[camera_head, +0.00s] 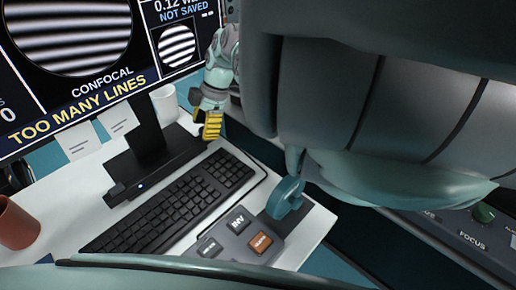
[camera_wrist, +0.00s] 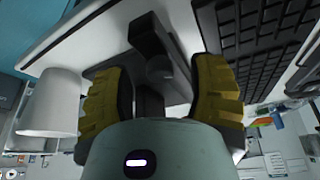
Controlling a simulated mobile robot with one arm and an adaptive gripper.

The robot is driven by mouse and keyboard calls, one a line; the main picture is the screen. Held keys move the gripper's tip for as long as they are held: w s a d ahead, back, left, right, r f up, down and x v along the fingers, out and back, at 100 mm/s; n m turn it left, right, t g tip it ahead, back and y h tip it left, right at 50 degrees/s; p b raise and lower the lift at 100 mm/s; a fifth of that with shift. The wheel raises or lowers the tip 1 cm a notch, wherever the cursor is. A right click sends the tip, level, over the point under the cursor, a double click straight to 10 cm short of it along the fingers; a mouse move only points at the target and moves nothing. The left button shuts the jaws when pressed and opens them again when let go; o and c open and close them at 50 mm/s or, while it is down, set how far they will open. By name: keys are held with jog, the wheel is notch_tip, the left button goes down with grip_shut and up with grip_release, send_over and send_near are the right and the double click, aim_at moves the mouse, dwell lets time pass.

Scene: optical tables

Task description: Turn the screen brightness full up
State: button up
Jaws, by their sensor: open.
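The screen (camera_head: 70,75) fills the upper left of the head view, lit, with striped images and the words "TOO MANY LINES". Its black stand (camera_head: 150,135) rises from a dark base with a long dark bar (camera_head: 125,190) along the front, bearing a small blue light. My gripper (camera_head: 210,125) is just off the right end of that bar, its yellow fingers pointing down. In the wrist view the fingers (camera_wrist: 162,95) are apart, and the dark bar (camera_wrist: 150,38) with a rounded end lies in the gap between them. I cannot tell whether they touch it.
A black keyboard (camera_head: 170,210) lies in front of the base. A button box (camera_head: 240,240) is at the table's near right, a brown cup (camera_head: 16,225) at left.

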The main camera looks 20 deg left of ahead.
jog(key=shift+s+a+f, duration=0.1)
jog(key=shift+s+f, duration=0.05)
jog(key=shift+f, duration=0.25)
jog(key=shift+o, duration=0.3)
grip_shut()
